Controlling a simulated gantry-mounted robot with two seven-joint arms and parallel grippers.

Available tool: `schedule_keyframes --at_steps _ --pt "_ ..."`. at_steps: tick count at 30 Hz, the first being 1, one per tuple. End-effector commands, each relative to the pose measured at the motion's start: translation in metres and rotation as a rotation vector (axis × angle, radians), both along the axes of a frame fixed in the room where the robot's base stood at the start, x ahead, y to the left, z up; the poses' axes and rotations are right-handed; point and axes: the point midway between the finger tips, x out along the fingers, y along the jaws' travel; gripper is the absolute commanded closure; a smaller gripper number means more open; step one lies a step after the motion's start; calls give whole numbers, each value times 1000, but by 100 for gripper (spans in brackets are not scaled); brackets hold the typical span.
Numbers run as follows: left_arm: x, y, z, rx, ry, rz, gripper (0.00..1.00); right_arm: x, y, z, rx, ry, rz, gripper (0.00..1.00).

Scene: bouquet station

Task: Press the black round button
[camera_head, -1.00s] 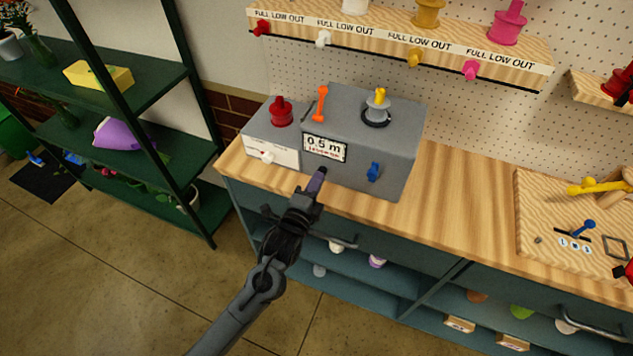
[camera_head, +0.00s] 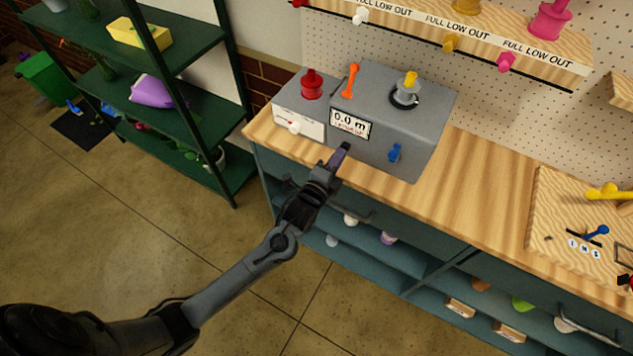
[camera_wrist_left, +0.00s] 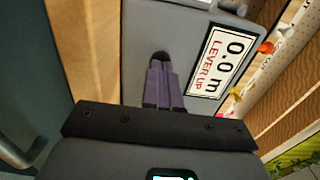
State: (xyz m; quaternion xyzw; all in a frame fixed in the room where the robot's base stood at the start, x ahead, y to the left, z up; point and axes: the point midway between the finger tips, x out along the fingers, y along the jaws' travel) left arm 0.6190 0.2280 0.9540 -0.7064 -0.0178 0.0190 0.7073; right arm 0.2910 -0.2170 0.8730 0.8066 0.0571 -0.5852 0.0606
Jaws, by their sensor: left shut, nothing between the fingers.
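A grey machine (camera_head: 425,125) stands on the wooden bench top. Its white display (camera_head: 349,124) reads "0.0 m"; in the left wrist view the display (camera_wrist_left: 221,64) also shows "LEVER UP" in red. My left gripper (camera_head: 341,152) is shut and empty, its purple fingers pointing at the machine's front face, just below the display. In the left wrist view the fingertips (camera_wrist_left: 160,62) are at or very near that face. A dark rounded patch shows at the tips; I cannot tell whether it is the black button, which I cannot otherwise make out. My right gripper is out of view.
Green shelves (camera_head: 190,120) stand left.

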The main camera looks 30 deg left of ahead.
Motion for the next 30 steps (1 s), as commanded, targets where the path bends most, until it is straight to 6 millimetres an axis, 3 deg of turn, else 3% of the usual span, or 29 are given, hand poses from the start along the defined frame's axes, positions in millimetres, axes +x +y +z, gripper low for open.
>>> schedule_keyframes --at_steps 2,9,15,21,30 --pt "-11 -3 5 1 4 -6 100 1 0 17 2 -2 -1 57" --pt "-61 -5 0 0 1 -5 100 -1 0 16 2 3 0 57" --pt "-91 -7 0 -1 1 -5 100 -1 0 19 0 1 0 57" --pt "-107 -7 1 0 -2 -4 100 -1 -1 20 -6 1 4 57" --pt "-111 -7 1 0 -2 -4 100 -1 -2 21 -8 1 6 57"
